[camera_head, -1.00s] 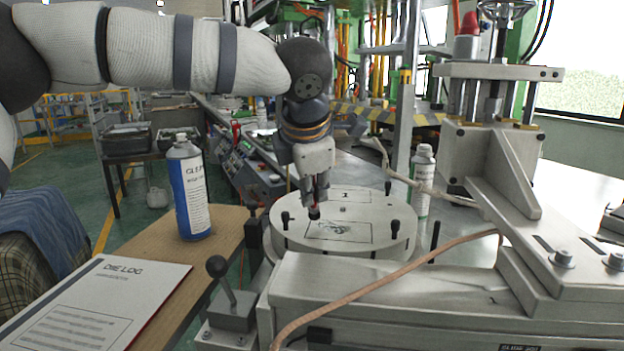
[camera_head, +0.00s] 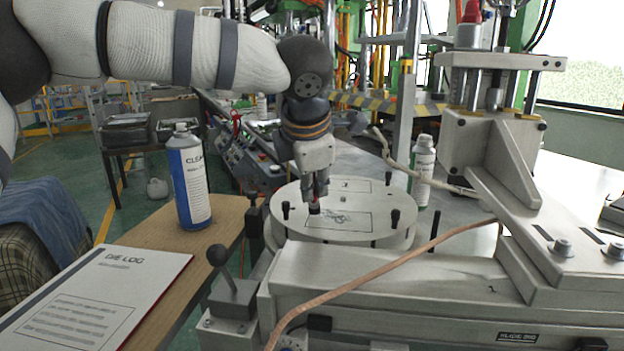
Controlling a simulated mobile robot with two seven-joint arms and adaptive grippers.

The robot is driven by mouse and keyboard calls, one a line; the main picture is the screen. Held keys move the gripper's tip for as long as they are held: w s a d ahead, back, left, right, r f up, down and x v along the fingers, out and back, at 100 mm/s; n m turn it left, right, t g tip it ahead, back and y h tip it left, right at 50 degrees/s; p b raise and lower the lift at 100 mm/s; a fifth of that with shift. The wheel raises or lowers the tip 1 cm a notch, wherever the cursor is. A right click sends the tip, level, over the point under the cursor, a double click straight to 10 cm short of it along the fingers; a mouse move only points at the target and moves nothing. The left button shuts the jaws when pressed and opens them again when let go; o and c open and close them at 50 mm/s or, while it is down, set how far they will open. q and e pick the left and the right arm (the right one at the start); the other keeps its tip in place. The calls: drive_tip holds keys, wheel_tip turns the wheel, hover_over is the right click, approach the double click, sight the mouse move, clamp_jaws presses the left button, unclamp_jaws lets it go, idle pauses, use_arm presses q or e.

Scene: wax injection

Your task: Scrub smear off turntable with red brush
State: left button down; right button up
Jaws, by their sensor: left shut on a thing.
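The round pale turntable (camera_head: 375,226) stands in the middle of the view, with several black pegs on it. A dark smear (camera_head: 335,216) lies inside a marked rectangle on its top. My left gripper (camera_head: 315,200) points down over the turntable, at the left side of the smear. It is shut on the red brush (camera_head: 315,209), mostly hidden by the fingers; its dark lower end is at or just above the surface, and I cannot tell whether it touches. My right gripper is not in view.
A blue and white spray can (camera_head: 190,180) and the die log (camera_head: 92,290) are on the wooden bench at left. A lever (camera_head: 228,275) stands in front of the turntable.

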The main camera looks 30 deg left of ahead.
use_arm(q)
drive_tip(key=shift+f, duration=0.1)
drive_tip(key=shift+w+d, duration=0.35)
drive_tip(key=shift+d, duration=0.8)
drive_tip(key=shift+w+d, duration=0.35)
drive_tip(key=shift+d, duration=0.75)
drive_tip(key=shift+w+d, duration=0.35)
drive_tip(key=shift+d, duration=0.8)
drive_tip(key=shift+s+a, duration=0.35)
drive_tip(key=shift+a, duration=0.8)
drive_tip(key=shift+s+a, duration=0.4)
drive_tip(key=shift+a, duration=0.75)
drive_tip(key=shift+s+a, duration=0.35)
drive_tip(key=shift+a, duration=0.8)
drive_tip(key=shift+f, duration=0.1)
drive_tip(key=shift+r, duration=3.05)
drive_tip(key=shift+r, duration=1.55)
